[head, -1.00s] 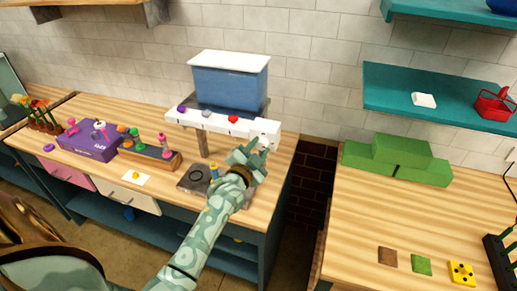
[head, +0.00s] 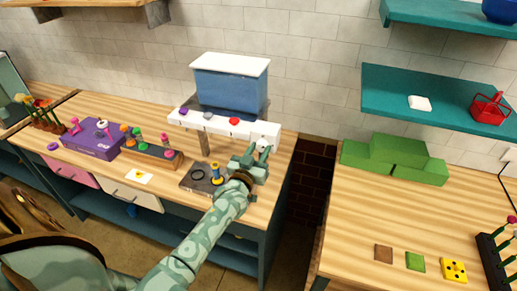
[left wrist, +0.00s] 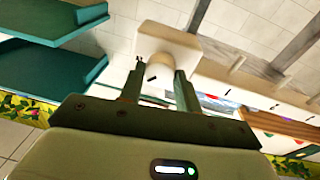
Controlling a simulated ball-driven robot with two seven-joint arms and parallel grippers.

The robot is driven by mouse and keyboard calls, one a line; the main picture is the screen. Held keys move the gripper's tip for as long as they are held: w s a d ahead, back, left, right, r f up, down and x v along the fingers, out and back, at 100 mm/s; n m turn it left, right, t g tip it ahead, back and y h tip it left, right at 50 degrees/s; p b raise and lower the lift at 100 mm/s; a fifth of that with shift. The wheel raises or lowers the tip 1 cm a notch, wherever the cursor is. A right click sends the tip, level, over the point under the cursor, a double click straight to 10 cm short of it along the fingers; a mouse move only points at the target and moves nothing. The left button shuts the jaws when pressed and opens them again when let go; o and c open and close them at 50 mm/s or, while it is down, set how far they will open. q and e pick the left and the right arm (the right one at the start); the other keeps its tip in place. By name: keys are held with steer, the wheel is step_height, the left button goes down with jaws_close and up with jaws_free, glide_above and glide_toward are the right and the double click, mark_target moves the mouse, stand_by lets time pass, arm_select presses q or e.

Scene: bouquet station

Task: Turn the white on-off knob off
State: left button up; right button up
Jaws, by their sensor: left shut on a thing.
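The white on-off knob (head: 262,145) is at the right end of the white panel (head: 222,125), below a blue bin. In the left wrist view the round knob (left wrist: 158,66) stands out from a white block, between my two fingers. My left gripper (head: 257,155) reaches up to it from the front and is shut on it; the fingers also show in the left wrist view (left wrist: 159,82). The gripper hides part of the knob in the head view. My right gripper is not in view.
Purple (head: 183,111) and red (head: 234,121) controls sit along the same panel. A dark plate with a yellow and blue post (head: 216,172) lies just left of my left arm. A gap separates this counter from the right one, with green blocks (head: 395,158).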

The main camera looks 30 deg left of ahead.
arm_select(q)
steer(key=n+p, duration=0.1)
steer(key=n, duration=0.4)
steer(key=shift+y, duration=0.4)
steer(key=shift+f+n, duration=0.1)
steer(key=shift+n, duration=1.9)
steer(key=shift+y+p, duration=0.3)
steer(key=o, duration=1)
steer(key=b+v, duration=0.1)
steer(key=v, duration=1.5)
steer(key=shift+s+b, duration=0.15)
steer(key=shift+b, duration=0.15)
steer(key=shift+d+f, duration=0.1)
